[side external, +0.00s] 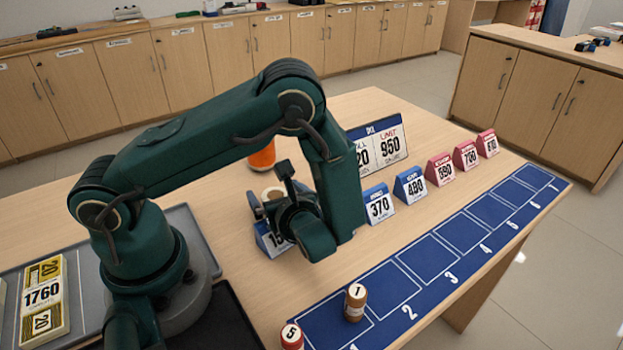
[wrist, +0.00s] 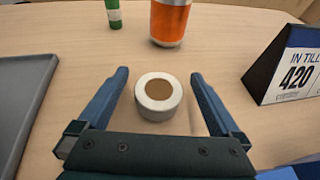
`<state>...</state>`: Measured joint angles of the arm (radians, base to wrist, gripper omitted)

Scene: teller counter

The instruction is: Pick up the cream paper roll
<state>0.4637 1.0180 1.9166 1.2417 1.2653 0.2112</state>
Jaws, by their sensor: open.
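The cream paper roll (wrist: 146,109) stands upright on the wooden counter, its brown core hole facing up. In the side view the roll (side external: 273,192) is partly hidden behind my gripper (side external: 268,187). In the wrist view my gripper (wrist: 160,73) is open, with one blue finger on each side of the roll and a visible gap to each. I cannot tell exactly how low the fingertips are beside it.
An orange cylinder (wrist: 169,22) and a green object (wrist: 113,14) stand beyond the roll. A blue-and-white number sign (wrist: 298,72) is at right, a grey tray (wrist: 18,95) at left. A blue numbered mat (side external: 430,258) runs along the counter edge.

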